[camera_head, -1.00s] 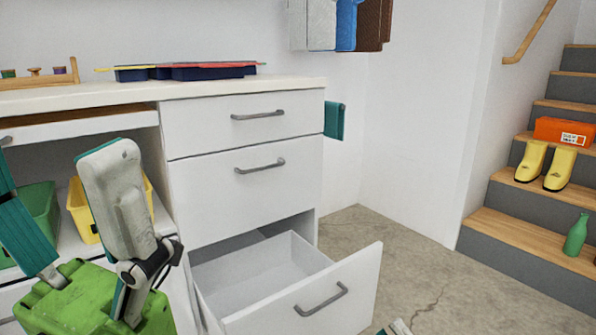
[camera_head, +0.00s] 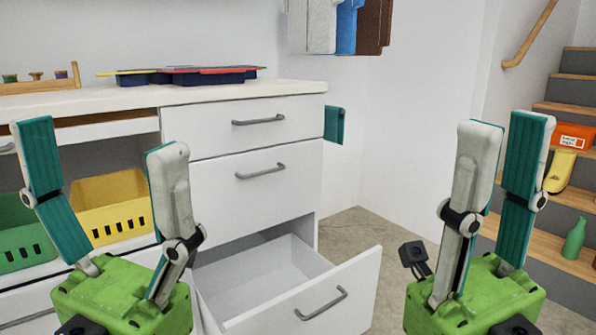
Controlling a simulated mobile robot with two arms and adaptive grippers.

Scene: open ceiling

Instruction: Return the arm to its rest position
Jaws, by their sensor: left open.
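My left gripper (camera_head: 100,138) is at the lower left, fingers pointing up and spread wide apart, with nothing between them. It is in front of the shelves of the white cabinet (camera_head: 230,185). My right gripper (camera_head: 506,125) is at the lower right, fingers also pointing up. A narrow gap shows between its two fingers and nothing is held. It is in front of the wall and stairs, right of the open drawer.
The bottom drawer (camera_head: 345,295) is pulled out and empty between my grippers. Green (camera_head: 22,240) and yellow (camera_head: 110,205) bins sit on the cabinet shelf. Stairs (camera_head: 560,222) with a green bottle (camera_head: 574,238), an orange box (camera_head: 574,135) and yellow boots (camera_head: 561,170) are at right.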

